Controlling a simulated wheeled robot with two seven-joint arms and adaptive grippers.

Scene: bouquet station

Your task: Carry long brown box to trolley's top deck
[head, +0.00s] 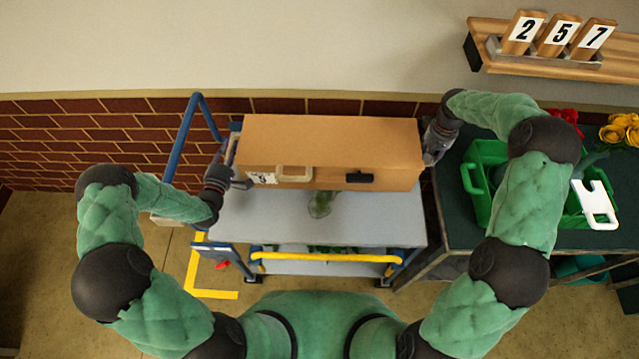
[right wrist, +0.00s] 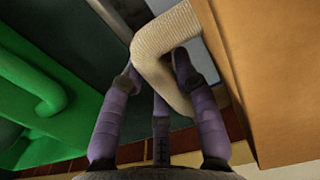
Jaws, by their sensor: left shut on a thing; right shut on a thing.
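The long brown box (head: 340,140) is level over the trolley's grey top deck (head: 375,222), covering its back part; I cannot tell whether its underside touches the deck. Its front bears a pale handle or tag, a dark latch and a white label. My left gripper (head: 235,168) is at the box's left end, shut on its handle there, which is mostly hidden. My right gripper (head: 430,148) is at the right end. In the right wrist view, its fingers (right wrist: 158,72) are closed around a beige rope handle (right wrist: 165,45) beside the box wall (right wrist: 275,70).
A green vase-like thing (head: 321,203) stands on the deck just before the box. The trolley has a blue push bar (head: 186,135) at left and a yellow rail (head: 325,257) in front. At right, a dark table (head: 452,215) holds a green caddy (head: 484,160) and flowers (head: 620,130).

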